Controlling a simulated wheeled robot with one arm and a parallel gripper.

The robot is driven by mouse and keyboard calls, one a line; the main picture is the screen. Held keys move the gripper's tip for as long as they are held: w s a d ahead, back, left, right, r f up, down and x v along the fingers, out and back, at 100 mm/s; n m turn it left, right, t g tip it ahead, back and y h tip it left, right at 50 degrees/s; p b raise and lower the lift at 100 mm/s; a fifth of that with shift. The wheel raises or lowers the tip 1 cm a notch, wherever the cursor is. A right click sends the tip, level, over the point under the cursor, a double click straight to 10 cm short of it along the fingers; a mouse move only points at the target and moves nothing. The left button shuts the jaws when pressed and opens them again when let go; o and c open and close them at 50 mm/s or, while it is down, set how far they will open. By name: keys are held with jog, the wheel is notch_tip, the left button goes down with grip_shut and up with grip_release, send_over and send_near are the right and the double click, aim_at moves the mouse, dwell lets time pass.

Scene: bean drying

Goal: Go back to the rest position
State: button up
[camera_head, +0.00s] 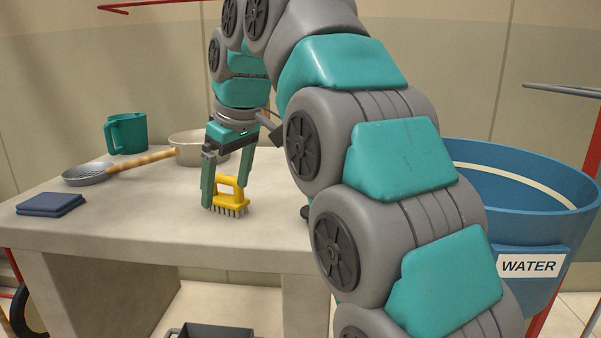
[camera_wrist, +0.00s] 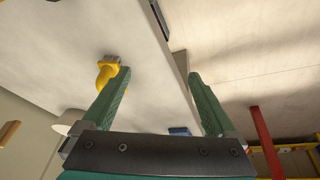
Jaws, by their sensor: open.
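My gripper (camera_head: 225,196) is low over the stone table (camera_head: 150,240), pointing down, with its two green fingers apart. A yellow scrubbing brush (camera_head: 231,194) with pale bristles stands on the table by the fingers. In the wrist view the brush (camera_wrist: 107,70) lies beside the left finger, outside the gap of my gripper (camera_wrist: 160,75), so nothing is held. Whether that finger touches the brush is hard to tell.
A teal jug (camera_head: 127,133), a beige bowl (camera_head: 190,149), a wood-handled strainer (camera_head: 86,174) and a folded blue cloth (camera_head: 50,204) are on the table. A blue WATER tub (camera_head: 515,215) stands at the right. A dark crate (camera_head: 212,331) is below.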

jog(key=s+d+f+m+g+h, duration=0.1)
jog(key=s+d+f+m, duration=0.2)
jog(key=s+d+f, duration=0.35)
jog(key=s+d+f+m+g+h, duration=0.1)
jog(key=s+d+f+m, duration=0.25)
jog(key=d+f, duration=0.55)
jog(key=s+d+f+m+g, duration=0.1)
jog(key=s+d+f, duration=0.3)
jog(key=s, duration=0.3)
jog(key=s+d+f+m, duration=0.2)
jog(key=s+d+f, duration=0.2)
jog(key=s, duration=0.3)
jog(key=s+d+f+m+g, duration=0.1)
jog(key=s+d+f+m, duration=0.1)
jog(key=s+d+f, duration=0.2)
jog(key=s+f, duration=0.2)
jog(key=s, duration=0.1)
jog(key=shift+s+f+g+h, duration=0.2)
jog(key=shift+f+g+h, duration=0.1)
jog(key=shift+f+h, duration=0.1)
